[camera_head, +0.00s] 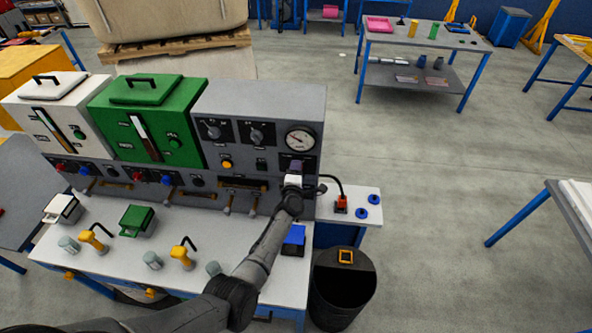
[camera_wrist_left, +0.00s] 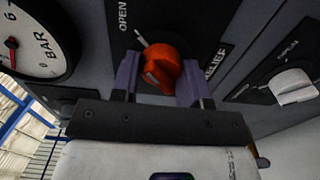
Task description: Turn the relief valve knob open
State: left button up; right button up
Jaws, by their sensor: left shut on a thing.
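The relief valve knob (camera_wrist_left: 160,66) is orange-red and round with a raised grip bar, on a black plate marked OPEN and RELIEF in the left wrist view. Its white pointer line lies near the word OPEN. My left gripper (camera_wrist_left: 160,84) has its two purple-grey fingers on either side of the knob and is shut on it. In the head view my left gripper (camera_head: 294,170) is at the right end of the grey panel (camera_head: 258,100), below the round gauge (camera_head: 300,139), and hides the knob. My right gripper is not in view.
The gauge marked BAR (camera_wrist_left: 28,42) is close at the left in the wrist view, and a white knob (camera_wrist_left: 292,85) is at the right. A black bin (camera_head: 341,292) stands at the bench's right. A blue item (camera_head: 293,240) lies near my forearm.

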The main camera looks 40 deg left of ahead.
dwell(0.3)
pick_arm(q)
jog(key=o, duration=0.9)
jog(key=shift+o, duration=0.2)
jog(key=p+v, duration=0.7)
jog(key=v, duration=0.6)
jog(key=shift+s+d+p, duration=0.25)
jog(key=shift+s+p, duration=0.05)
